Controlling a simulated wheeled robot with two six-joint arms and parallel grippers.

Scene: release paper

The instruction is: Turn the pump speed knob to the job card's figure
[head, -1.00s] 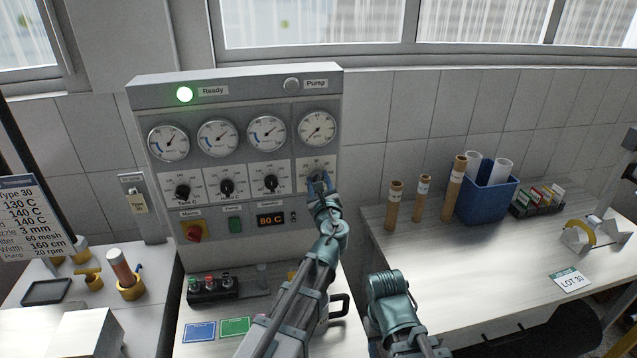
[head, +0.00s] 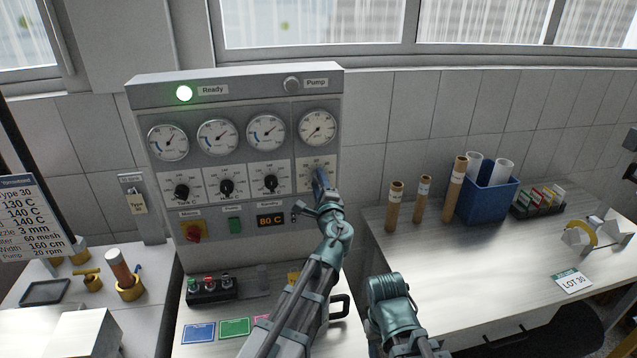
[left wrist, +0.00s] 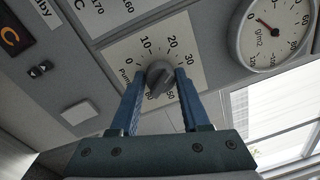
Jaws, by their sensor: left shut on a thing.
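The pump speed knob (left wrist: 159,78) is a grey knob on a white dial plate (left wrist: 122,52) marked from 0 upward in tens. My left gripper (head: 319,178) reaches the panel from below; in the left wrist view its two blue fingers (left wrist: 156,84) are shut on the knob, one at each side. In the head view the gripper hides the knob. I cannot tell which figure the knob points to. The job card (head: 30,215) at the left edge reads "Pump 20 rpm". My right gripper is not in view; part of my right arm shows at the bottom.
Three black knobs (head: 227,187) sit left of the pump dial, below several gauges (head: 218,138). The Ready lamp (head: 184,93) glows green; the Pump lamp (head: 291,85) is unlit. A display (head: 271,220) reads 80 C. The right bench (head: 470,250) holds tubes and a blue bin (head: 487,198).

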